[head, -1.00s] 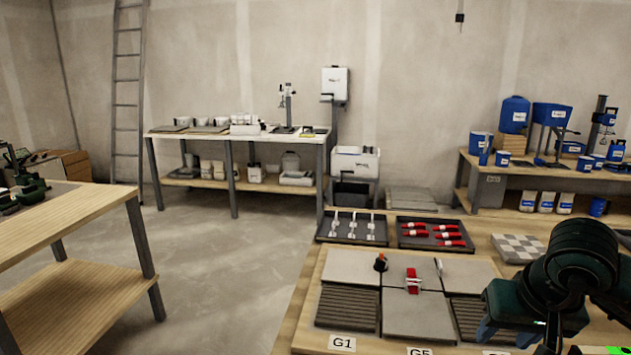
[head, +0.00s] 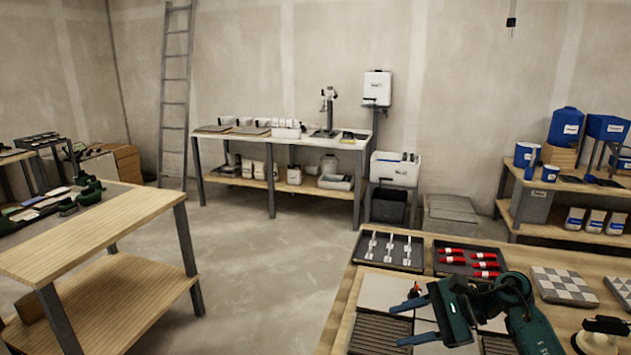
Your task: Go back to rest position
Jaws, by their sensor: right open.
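My right gripper (head: 412,322) is open and empty, with its blue fingertips pointing left. In the picture it lies in front of the tile layout on the wooden workbench (head: 335,322); I cannot tell its exact height. A grey tile (head: 380,292) and a grooved bed (head: 376,336) show left of the gripper. A small orange and black piece (head: 417,289) stands just behind the fingers. The gripper and arm hide most of the other tiles. My left gripper is not in view.
A dark tray of white clips (head: 390,249) and a tray of red wedges (head: 470,259) lie behind the tiles. Checkered tiles (head: 565,286) lie to the right. A wooden table (head: 100,240) stands at left, with open floor (head: 270,260) between.

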